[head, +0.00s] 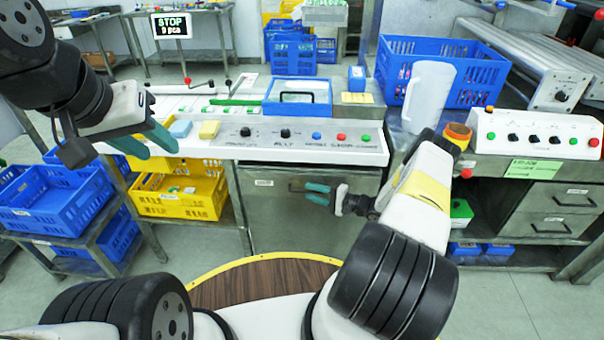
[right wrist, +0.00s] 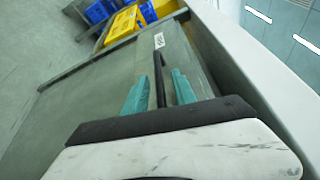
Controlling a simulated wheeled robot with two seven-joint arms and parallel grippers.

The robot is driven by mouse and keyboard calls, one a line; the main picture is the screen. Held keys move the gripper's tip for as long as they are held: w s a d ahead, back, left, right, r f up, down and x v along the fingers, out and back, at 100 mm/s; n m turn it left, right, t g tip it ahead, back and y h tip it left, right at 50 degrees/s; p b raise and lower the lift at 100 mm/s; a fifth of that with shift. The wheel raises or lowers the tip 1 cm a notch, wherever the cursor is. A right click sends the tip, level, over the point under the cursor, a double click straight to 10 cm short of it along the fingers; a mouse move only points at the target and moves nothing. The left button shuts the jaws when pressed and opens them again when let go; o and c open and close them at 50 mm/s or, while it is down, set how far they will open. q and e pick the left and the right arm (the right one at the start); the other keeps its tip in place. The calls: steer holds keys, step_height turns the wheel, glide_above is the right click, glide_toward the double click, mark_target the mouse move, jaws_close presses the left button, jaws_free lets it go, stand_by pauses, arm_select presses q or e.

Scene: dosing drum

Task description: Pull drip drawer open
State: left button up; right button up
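The drip drawer (head: 275,215) is a grey metal front under the white control panel, with a small label and a dark bar handle. It looks closed. In the right wrist view the handle (right wrist: 158,72) runs between the two teal fingers of my right gripper (right wrist: 157,85). The fingers stand apart on either side of it, with gaps showing. In the head view my right gripper (head: 317,194) is in front of the drawer's upper part and hides part of the handle. My left gripper (head: 160,152) is above the yellow crate, its teal fingers apart and empty.
The control panel (head: 290,148) juts out above the drawer. A yellow crate (head: 180,205) and blue crates (head: 60,215) sit on racks at left. The floor before the drawer is clear.

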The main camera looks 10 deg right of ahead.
steer(key=shift+w+a, duration=0.2)
steer(key=shift+a, duration=0.1)
jaws_close()
stand_by(1.3)
